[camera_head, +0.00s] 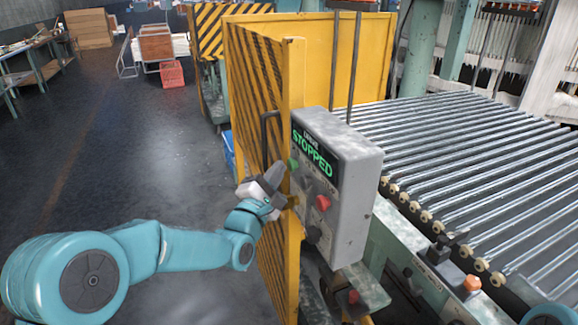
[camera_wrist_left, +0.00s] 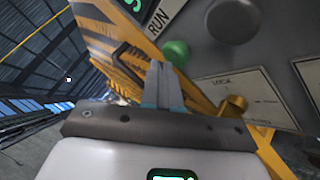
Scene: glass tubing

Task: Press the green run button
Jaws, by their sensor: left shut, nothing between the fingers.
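The green run button (camera_wrist_left: 177,52) sits on the grey control box under a RUN label in the left wrist view. In the head view the green button (camera_head: 293,165) shows at the left edge of the box (camera_head: 366,190), partly hidden by my gripper. The box's display (camera_head: 313,155) reads STOPPED in green letters. My left gripper (camera_head: 274,177) is shut and empty, its fingertips close to the button. In the left wrist view the fingertips (camera_wrist_left: 163,68) lie just below the button; I cannot tell if they touch it. My right gripper is not in view.
A red button (camera_head: 322,203) and a dark knob (camera_head: 313,234) sit lower on the same box. A yellow striped guard panel (camera_head: 293,90) stands right beside the box and my gripper. A roller conveyor (camera_head: 470,160) runs behind to the right. The floor at left is open.

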